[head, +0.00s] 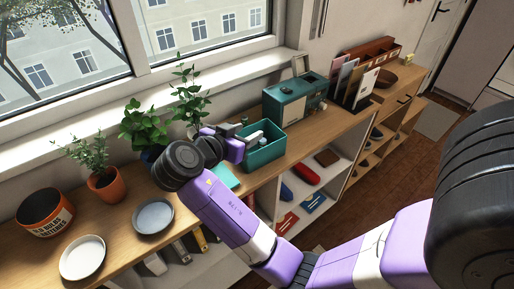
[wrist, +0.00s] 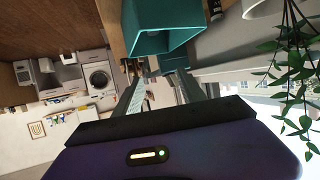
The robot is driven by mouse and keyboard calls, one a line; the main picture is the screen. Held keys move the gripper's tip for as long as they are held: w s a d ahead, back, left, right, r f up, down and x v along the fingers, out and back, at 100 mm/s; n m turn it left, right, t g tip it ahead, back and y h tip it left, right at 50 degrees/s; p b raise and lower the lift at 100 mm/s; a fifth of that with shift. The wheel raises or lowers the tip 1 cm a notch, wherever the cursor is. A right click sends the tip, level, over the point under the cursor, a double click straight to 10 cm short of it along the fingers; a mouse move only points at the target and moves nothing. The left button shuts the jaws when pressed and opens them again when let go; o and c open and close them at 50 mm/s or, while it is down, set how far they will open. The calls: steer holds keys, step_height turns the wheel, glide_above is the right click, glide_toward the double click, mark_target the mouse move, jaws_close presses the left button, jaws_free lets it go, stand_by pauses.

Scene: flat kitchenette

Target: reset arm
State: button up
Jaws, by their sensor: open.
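My arm reaches out over the wooden counter. My gripper (head: 246,136) is at the near left side of a teal open bin (head: 268,154). In the wrist view the gripper's two fingers (wrist: 162,88) stand apart with nothing seen between them. The same teal bin (wrist: 188,38) shows there just beyond the fingers. I cannot tell whether a finger touches its rim. The wrist partly hides the counter and the plants behind it.
Potted plants (head: 103,181) stand along the window side. Shelves below hold red and blue items.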

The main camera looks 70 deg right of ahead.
steer(key=shift+w, duration=0.1)
stand_by(0.4)
steer(key=w+a+r+n+t, duration=0.1)
steer(key=w+a+n+t, duration=0.2)
steer(key=w+n+t, duration=0.7)
steer(key=a+f+n+t+y, duration=0.4)
steer(key=a+n+t+y, duration=0.3)
steer(key=a, duration=0.6)
steer(key=s+a+n+t+y, duration=0.3)
steer(key=s+a+y, duration=0.2)
steer(key=s+a, duration=0.7)
steer(key=s+a+f+g, duration=0.1)
steer(key=s, duration=0.7)
steer(key=s+f+g+y, duration=0.1)
steer(key=s+g, duration=0.1)
steer(key=s, duration=0.6)
steer(key=shift+s+a, duration=0.3)
steer(key=shift+a, duration=0.05)
